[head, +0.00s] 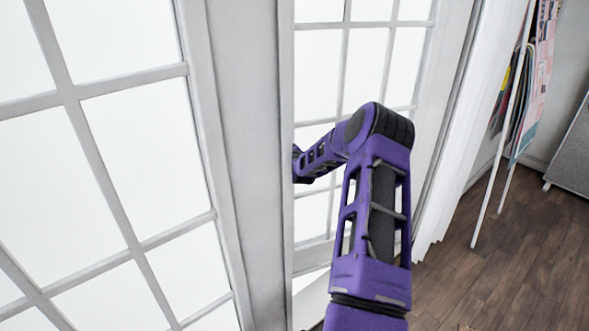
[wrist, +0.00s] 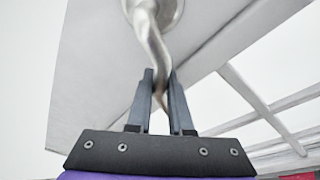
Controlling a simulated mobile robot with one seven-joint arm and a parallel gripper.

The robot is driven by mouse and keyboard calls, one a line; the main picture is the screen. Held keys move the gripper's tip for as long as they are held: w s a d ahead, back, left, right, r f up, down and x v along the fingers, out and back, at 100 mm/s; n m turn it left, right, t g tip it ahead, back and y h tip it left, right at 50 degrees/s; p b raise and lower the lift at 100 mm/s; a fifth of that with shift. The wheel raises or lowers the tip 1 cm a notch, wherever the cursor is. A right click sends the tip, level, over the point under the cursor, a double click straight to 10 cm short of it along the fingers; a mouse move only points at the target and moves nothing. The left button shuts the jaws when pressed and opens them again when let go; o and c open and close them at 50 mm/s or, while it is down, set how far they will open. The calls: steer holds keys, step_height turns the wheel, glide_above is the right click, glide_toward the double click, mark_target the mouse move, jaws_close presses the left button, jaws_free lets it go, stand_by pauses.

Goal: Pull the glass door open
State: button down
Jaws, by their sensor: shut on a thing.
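The glass door (head: 225,150), white-framed with several panes, fills the left of the head view. Its edge stands in front of another glazed panel, and my forearm passes behind this edge. My gripper is hidden there in the head view. In the wrist view, my gripper (wrist: 162,86) is shut on a curved metal door handle (wrist: 150,38), with one finger on each side of its lower part. The handle comes from a round plate on a pale door frame (wrist: 95,65). I cannot tell from the wrist view how far the door stands open.
Another glazed panel (head: 340,26) stands behind my arm. White curtain-like folds (head: 455,185) hang to its right. A rack with colourful sheets (head: 535,85) and a grey cabinet (head: 574,150) stand at the far right. Wooden floor (head: 520,250) is clear at the lower right.

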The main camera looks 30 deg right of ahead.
steer(key=shift+w+d+r+m, duration=0.1)
steer(key=shift+w+m, duration=0.05)
steer(key=shift+w, duration=0.35)
steer(key=shift+w+d+r+m, duration=0.1)
steer(key=shift+w+m, duration=0.05)
steer(key=shift+w, duration=0.35)
steer(key=c, duration=0.8)
jaws_free()
steer(key=shift+a, duration=0.1)
steer(key=shift+f, duration=0.1)
steer(key=shift+a, duration=0.1)
steer(key=p+v, duration=0.1)
steer(key=v, duration=1.6)
steer(key=shift+s+a, duration=0.1)
steer(key=shift+s, duration=0.05)
